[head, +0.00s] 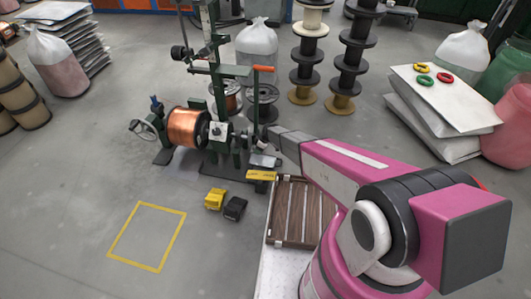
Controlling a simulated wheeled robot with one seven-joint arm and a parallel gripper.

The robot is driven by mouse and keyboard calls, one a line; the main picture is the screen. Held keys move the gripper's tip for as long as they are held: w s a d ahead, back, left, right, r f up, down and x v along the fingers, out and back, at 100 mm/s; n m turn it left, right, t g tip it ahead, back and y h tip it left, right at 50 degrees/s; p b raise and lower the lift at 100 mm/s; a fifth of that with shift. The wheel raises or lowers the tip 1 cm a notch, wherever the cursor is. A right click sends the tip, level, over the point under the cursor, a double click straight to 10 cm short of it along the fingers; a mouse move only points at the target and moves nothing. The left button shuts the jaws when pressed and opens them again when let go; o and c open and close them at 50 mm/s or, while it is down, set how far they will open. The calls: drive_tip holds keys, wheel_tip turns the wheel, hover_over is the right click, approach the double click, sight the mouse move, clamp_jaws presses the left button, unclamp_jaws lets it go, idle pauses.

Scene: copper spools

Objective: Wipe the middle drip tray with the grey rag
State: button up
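My pink and dark grey arm reaches from the lower right toward the winding machine (218,133). Its far end, where my gripper (270,139) is, overlaps the machine's dark parts, so I cannot make out the fingers or anything between them. A small light grey flat piece (264,160) lies below the arm's end, with a yellow-topped piece (261,175) just in front of it. I cannot tell whether either is a drip tray or the grey rag. No row of trays with a clear middle one can be made out.
A copper spool (187,127) sits on the machine. A yellow block (214,199) and a black block (235,208) are in front. A brown slatted rack (305,209) lies beside my arm. Stacked spools (350,55) stand behind. The floor around the yellow marked square (147,205) is clear.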

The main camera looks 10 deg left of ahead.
sight(264, 161)
drive_tip(key=shift+a+r, duration=0.1)
drive_tip(key=shift+a, duration=0.15)
drive_tip(key=shift+f, duration=4.05)
drive_tip(key=shift+f, duration=0.4)
drive_tip(key=shift+d, duration=0.1)
drive_tip(key=shift+d, duration=0.75)
drive_tip(key=shift+s+d, duration=0.15)
drive_tip(key=shift+d, duration=0.7)
drive_tip(key=shift+d, duration=0.1)
drive_tip(key=shift+d, duration=0.65)
